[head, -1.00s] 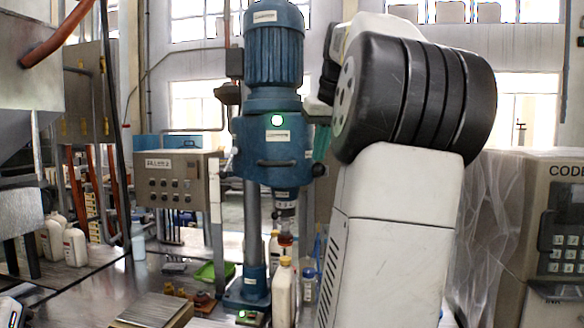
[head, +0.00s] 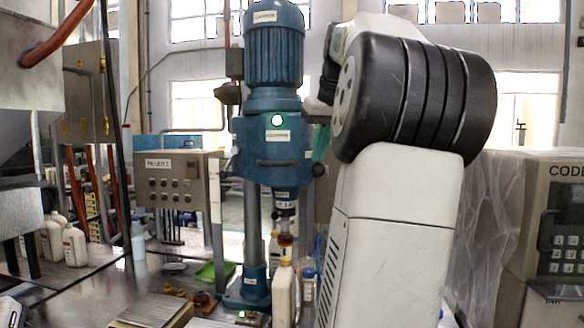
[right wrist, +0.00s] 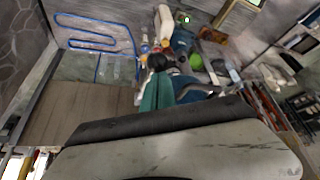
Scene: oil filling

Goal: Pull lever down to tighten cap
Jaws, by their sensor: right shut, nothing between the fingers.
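The blue capping machine (head: 274,150) stands upright in the middle of the head view, with a green light on its front. Its spindle (head: 285,212) points down over a white bottle (head: 284,298) with a yellowish cap. The bottle also shows in the right wrist view (right wrist: 165,22). My right gripper (head: 321,142) has green fingers beside the machine's right side, partly hidden by my arm. In the right wrist view the fingers (right wrist: 157,92) are together, close to a black round knob (right wrist: 158,62). I cannot tell whether they touch it. My left gripper is not in view.
A control box (head: 178,180) with several knobs stands left of the machine. White bottles (head: 74,244) stand at the far left. A green tray (head: 206,272) lies on the bench behind. A coding machine (head: 555,220) stands at the right. A blue wire rack (right wrist: 95,40) is near the fingers.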

